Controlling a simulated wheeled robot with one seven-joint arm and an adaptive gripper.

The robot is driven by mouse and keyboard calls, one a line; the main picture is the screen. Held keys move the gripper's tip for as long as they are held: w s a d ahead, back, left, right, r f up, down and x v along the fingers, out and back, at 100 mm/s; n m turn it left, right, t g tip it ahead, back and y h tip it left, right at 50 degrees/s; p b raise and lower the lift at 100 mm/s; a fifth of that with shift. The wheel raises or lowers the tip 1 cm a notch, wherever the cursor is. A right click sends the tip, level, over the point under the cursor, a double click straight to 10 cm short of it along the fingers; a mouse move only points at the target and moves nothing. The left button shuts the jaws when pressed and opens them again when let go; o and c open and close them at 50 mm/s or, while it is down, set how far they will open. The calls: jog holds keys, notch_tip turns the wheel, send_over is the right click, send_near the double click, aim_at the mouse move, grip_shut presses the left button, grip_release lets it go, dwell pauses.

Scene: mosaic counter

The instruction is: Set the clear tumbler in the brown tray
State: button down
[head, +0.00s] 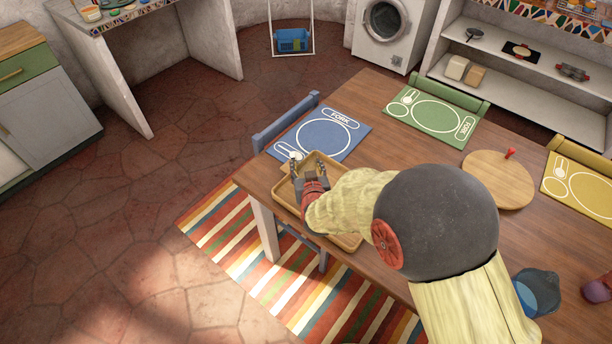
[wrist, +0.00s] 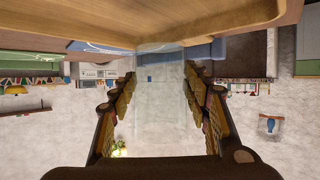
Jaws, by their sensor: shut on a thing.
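The brown tray (head: 281,202) lies on the wooden table near its left edge, partly hidden under my arm. My gripper (head: 308,168) is over the far end of the tray. In the wrist view my gripper (wrist: 160,105) is shut on the clear tumbler (wrist: 160,88), which shows faintly between the two fingers. The tray's wooden surface (wrist: 150,18) fills the top of the wrist view, close to the tumbler's end. I cannot tell whether the tumbler touches the tray. In the head view the tumbler is too faint to make out.
A blue placemat (head: 350,118) lies just beyond the tray, and a green placemat (head: 410,97) farther right. A round wooden board (head: 485,185) with a red knob and a yellow placemat (head: 600,190) lie to the right. A blue bowl-like object (head: 540,290) stands near my arm.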

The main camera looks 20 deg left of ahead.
jog(key=shift+w+a+f, duration=0.2)
jog(key=shift+w+f, duration=0.1)
jog(key=f, duration=0.1)
jog(key=f+b, duration=0.2)
jog(key=f, duration=0.1)
jog(key=shift+w+a, duration=0.15)
jog(key=shift+w, duration=0.1)
jog(key=shift+r, duration=0.2)
jog(key=c, duration=1.2)
grip_release()
jog(key=shift+f, duration=0.15)
